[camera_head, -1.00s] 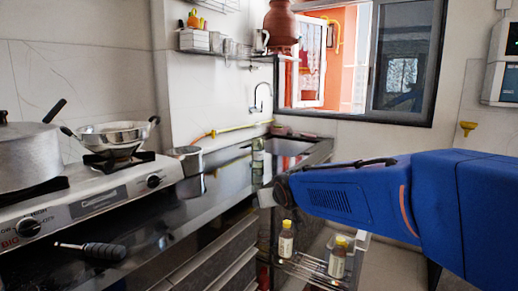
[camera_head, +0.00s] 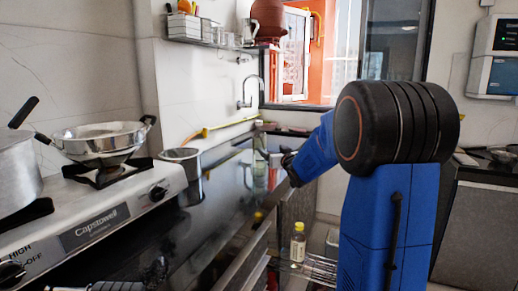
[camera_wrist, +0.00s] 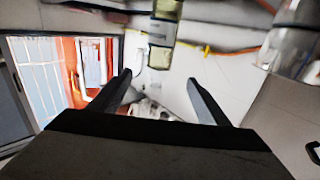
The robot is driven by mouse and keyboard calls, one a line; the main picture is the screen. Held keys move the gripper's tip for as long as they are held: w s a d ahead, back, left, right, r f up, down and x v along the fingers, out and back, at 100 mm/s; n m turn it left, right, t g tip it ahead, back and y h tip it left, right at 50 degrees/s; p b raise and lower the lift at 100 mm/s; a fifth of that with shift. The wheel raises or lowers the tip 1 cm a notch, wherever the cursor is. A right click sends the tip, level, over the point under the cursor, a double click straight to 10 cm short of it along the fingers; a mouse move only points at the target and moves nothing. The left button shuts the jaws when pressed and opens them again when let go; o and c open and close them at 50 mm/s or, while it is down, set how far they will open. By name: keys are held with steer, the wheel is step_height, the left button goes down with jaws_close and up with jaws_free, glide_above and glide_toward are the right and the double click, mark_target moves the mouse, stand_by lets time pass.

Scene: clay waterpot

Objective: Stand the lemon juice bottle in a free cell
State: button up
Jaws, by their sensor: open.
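A slim pale-green bottle with a white label, likely the lemon juice bottle (camera_head: 259,143), stands upright on the dark counter near the sink. It also shows, blurred, at the top of the wrist view (camera_wrist: 163,33). My gripper (camera_wrist: 158,78) is open, with its two fingers apart and nothing between them. In the head view my wrist end is close to the right of the bottle, apart from it; the fingertips are hard to make out. A wire rack (camera_head: 318,266) sits low beside the counter. My arm hides much of it, so its free cells cannot be told.
A yellow-capped bottle (camera_head: 298,243) stands in the rack. A steel pot (camera_head: 183,162) is on the counter, left of the pale-green bottle. A stove (camera_head: 105,215) with a pan (camera_head: 103,139) is at left. A wall shelf (camera_head: 205,42) hangs above the counter.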

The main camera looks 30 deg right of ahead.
mark_target(261, 142)
steer(key=w, duration=0.3)
steer(key=w+d, duration=0.1)
steer(key=w, duration=0.7)
steer(key=shift+d, duration=0.2)
steer(key=shift+w+d+r, duration=0.1)
steer(key=shift+w+d, duration=0.1)
steer(key=shift+w, duration=1.2)
steer(key=shift+w+d+r, duration=0.1)
steer(key=shift+w+d, duration=0.1)
steer(key=shift+w, duration=1.15)
steer(key=shift+r, duration=0.1)
steer(key=c, duration=1.6)
